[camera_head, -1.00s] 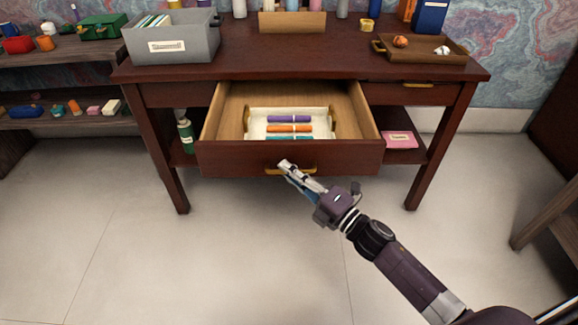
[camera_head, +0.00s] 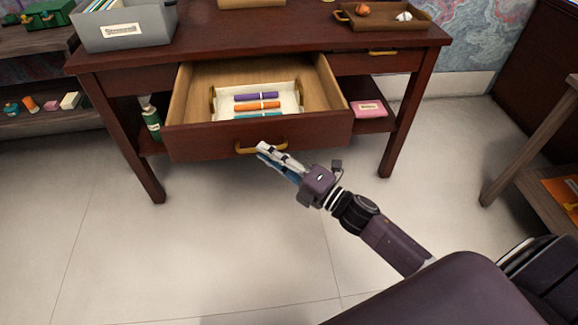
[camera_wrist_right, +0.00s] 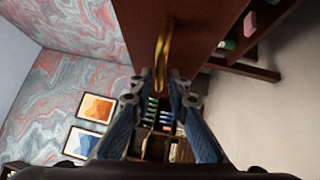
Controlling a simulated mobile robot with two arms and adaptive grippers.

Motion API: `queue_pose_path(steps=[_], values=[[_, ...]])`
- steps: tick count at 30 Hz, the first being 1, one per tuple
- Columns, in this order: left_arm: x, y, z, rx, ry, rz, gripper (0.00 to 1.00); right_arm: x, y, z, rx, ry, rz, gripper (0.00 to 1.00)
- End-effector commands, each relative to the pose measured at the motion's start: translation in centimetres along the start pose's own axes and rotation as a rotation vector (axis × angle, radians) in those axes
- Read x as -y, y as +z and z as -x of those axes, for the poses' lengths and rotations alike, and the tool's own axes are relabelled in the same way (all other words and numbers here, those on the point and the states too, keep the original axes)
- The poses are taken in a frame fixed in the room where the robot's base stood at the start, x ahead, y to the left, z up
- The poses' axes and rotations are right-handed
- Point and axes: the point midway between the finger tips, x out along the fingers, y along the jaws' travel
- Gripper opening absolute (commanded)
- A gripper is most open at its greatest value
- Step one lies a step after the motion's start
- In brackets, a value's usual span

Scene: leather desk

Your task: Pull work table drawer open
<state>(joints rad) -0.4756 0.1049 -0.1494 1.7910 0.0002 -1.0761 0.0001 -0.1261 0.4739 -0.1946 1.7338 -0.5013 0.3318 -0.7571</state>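The work table (camera_head: 290,38) is dark wood with a wide middle drawer (camera_head: 205,140), which stands far out of the table. Its brass handle (camera_head: 246,151) is on the drawer front and also shows in the right wrist view (camera_wrist_right: 163,45). My right gripper (camera_head: 264,147) is at the handle; in the right wrist view its fingertips (camera_wrist_right: 161,76) are closed in on both sides of the bar. The exact contact is small to see. A white tray (camera_head: 222,104) with purple, orange and teal markers lies in the drawer. My left gripper is not in view.
A grey bin (camera_head: 125,32) and a wooden tray (camera_head: 385,22) stand on the tabletop. A green bottle (camera_head: 152,120) and a pink box (camera_head: 368,109) are on the lower shelf. A wooden stand (camera_head: 535,135) is at right. The floor before the table is clear.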

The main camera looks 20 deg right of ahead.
Motion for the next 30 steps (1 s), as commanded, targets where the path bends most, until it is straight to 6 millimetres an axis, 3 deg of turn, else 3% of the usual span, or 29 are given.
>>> queue_pose_path(steps=[9, 15, 30], values=[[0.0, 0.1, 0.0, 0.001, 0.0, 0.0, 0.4, 0.1, 0.0, 6.4, 0.002, -0.003, -0.003, 0.15], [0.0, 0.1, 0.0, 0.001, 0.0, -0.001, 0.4, 0.1, 0.0, 8.8, 0.001, -0.002, -0.002, 0.15], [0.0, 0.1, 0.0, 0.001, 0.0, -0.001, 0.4, 0.0, 0.0, 9.5, 0.001, 0.0, -0.001, 0.15]])
